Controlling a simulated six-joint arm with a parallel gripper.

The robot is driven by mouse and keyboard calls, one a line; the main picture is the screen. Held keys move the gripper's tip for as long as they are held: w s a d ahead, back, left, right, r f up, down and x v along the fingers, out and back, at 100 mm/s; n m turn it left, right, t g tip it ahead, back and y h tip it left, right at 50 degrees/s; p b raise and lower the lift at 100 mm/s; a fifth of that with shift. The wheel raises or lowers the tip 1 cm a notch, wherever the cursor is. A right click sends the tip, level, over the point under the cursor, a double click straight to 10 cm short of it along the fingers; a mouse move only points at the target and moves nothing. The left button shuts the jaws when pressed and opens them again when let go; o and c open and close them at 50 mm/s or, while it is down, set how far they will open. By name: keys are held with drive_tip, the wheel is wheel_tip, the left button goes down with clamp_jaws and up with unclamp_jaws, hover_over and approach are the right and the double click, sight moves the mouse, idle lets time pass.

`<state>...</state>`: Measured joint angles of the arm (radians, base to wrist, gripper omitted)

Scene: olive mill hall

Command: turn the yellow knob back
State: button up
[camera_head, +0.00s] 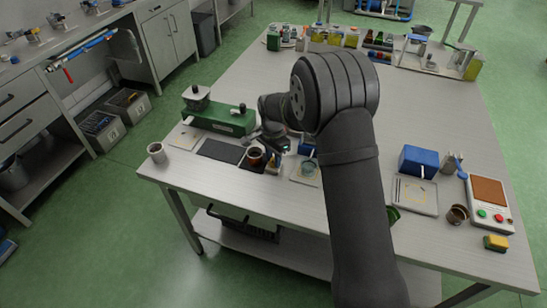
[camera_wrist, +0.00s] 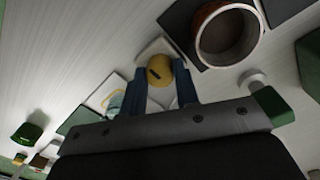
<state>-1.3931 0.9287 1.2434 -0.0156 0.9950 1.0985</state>
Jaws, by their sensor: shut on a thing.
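The yellow knob (camera_wrist: 159,68) shows in the wrist view with a dark slot-like mark on its face. It sits over a pale square plate (camera_wrist: 150,47). My gripper (camera_wrist: 156,80) has its two blue fingers on either side of the knob and is shut on it. In the head view my gripper (camera_head: 276,142) is low over the near left part of the table. The knob cannot be made out there; my arm and gripper cover that spot.
The table middle is clear.

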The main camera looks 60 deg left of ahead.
sight(272, 158)
idle(0.3)
drive_tip(key=o, duration=1)
drive_tip(key=shift+c, duration=0.2)
drive_tip(key=shift+r, duration=0.1)
wheel_tip(272, 158, up, 17)
drive_tip(key=shift+a+r, duration=0.15)
drive_tip(key=shift+a, duration=0.1)
drive_tip(key=f, duration=1.7)
drive_tip(key=shift+d+f, duration=0.25)
drive_tip(key=shift+f, duration=0.05)
